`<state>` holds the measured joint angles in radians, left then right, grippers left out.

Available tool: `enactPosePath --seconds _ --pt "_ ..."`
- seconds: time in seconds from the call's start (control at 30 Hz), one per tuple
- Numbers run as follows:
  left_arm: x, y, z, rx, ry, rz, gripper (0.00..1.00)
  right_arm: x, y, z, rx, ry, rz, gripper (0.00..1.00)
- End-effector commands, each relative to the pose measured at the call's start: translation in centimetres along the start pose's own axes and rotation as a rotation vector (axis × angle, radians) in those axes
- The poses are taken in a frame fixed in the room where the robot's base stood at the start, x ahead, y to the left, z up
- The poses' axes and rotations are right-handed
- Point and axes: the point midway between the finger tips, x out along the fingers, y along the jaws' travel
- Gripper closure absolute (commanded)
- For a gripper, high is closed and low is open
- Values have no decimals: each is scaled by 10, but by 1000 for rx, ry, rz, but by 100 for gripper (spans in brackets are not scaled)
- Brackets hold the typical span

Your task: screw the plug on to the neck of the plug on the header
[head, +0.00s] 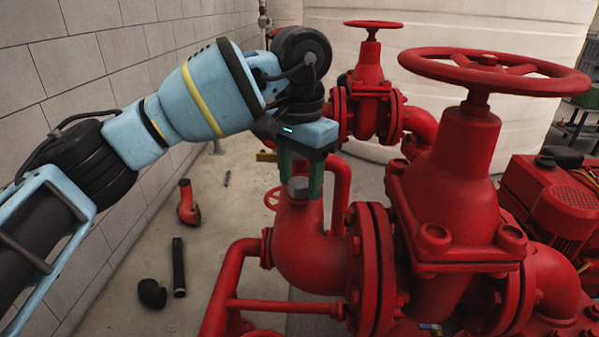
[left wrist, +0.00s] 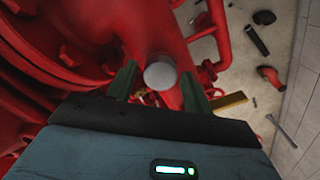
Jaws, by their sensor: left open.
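The grey round plug (head: 298,188) sits on top of the red header elbow (head: 305,245), at its neck. The neck itself is mostly hidden under the plug and behind the fingers. My left gripper (head: 301,178) points down over the plug with its green fingers open, one on each side. In the left wrist view the plug (left wrist: 160,72) shows its round top between the two fingertips (left wrist: 158,84), with visible gaps. Whether a finger touches it I cannot tell. My right gripper is not in view.
A large red valve with a handwheel (head: 490,70) stands close right of the header. Another red valve (head: 370,80) is behind. Red pipes (head: 280,306) run below left. A black tube (head: 178,266), a black elbow (head: 151,293) and a red elbow (head: 188,204) lie on the floor by the wall.

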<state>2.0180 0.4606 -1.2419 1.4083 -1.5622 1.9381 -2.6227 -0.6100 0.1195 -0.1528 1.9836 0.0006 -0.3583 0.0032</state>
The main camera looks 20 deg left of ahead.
Motion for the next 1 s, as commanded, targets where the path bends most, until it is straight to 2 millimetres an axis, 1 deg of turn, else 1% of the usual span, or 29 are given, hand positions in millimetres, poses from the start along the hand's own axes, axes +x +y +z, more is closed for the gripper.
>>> enactPosePath --seconds 0.03,0.2,0.33,0.53,0.63,0.8,1.0 --pt "-6 0 1 -50 4 -2 49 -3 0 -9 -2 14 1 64" --pt "-6 0 1 -218 6 -1 49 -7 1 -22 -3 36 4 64" --pt "-4 0 0 -294 4 0 49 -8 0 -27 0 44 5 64" --pt "-1 0 0 -313 1 0 49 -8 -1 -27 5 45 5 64" --pt "-3 0 0 -357 2 0 49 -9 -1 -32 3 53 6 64" --pt "-6 0 1 -523 6 -1 49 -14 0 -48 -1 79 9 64" --pt "-4 0 1 -681 4 0 49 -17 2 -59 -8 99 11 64"
